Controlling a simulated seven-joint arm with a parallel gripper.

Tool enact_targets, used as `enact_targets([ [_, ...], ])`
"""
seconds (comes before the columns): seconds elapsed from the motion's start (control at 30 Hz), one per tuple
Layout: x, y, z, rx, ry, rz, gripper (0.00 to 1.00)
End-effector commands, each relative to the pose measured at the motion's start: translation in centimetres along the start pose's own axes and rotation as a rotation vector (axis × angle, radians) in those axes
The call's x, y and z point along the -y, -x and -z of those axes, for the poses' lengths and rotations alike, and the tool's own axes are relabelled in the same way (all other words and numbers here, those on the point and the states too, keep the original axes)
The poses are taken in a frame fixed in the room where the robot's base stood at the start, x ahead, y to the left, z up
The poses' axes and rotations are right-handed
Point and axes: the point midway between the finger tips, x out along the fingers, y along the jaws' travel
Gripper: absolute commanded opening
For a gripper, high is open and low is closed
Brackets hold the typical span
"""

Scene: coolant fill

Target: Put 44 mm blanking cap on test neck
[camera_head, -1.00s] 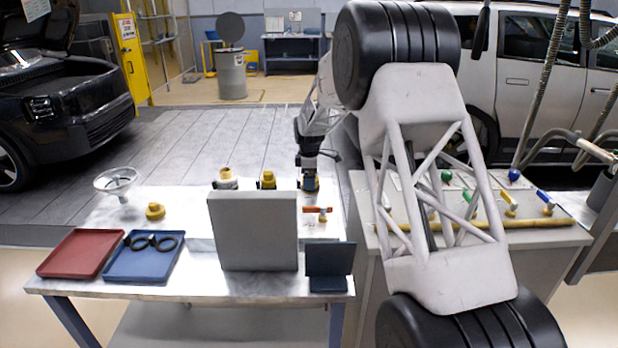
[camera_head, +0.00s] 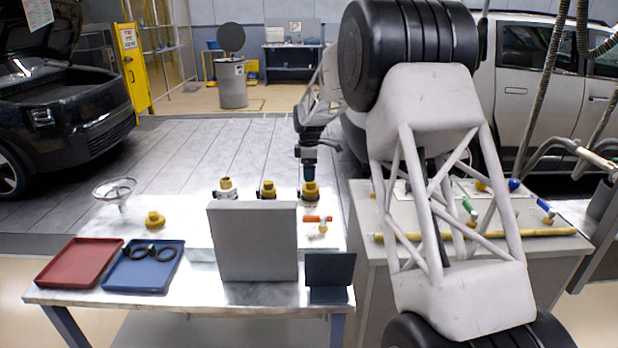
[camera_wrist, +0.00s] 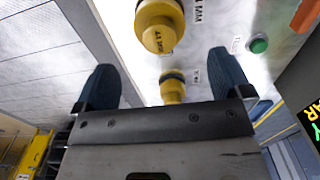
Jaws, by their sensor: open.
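My gripper (camera_head: 307,176) is open and empty, pointing down just above the rightmost yellow cap (camera_head: 310,191) on the table in the head view. Two more yellow-topped fittings, one in the middle (camera_head: 266,190) and one at left on a pale neck (camera_head: 226,187), stand in the same row. A loose yellow cap (camera_head: 154,219) lies further left. In the wrist view, my gripper's fingers (camera_wrist: 165,78) are spread wide. A large yellow cap (camera_wrist: 160,27) with printed marking lies beyond them, and a smaller yellow one (camera_wrist: 173,88) shows between them. I cannot tell which fitting is the test neck.
A grey upright panel (camera_head: 252,242) and a small dark blue stand (camera_head: 329,270) rise at the table's front. A red tray (camera_head: 78,262), a blue tray (camera_head: 140,276) with black rings, and a clear funnel (camera_head: 114,190) are at left. An orange-handled valve (camera_head: 318,219) is near the gripper.

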Motion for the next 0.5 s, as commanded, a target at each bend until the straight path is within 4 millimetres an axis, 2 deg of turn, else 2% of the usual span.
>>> enact_targets([
  [0.13,0.02,0.60,0.00,0.000,0.000,0.001,0.97],
  [0.5,0.03,0.66,-0.01,0.000,0.000,0.001,0.97],
])
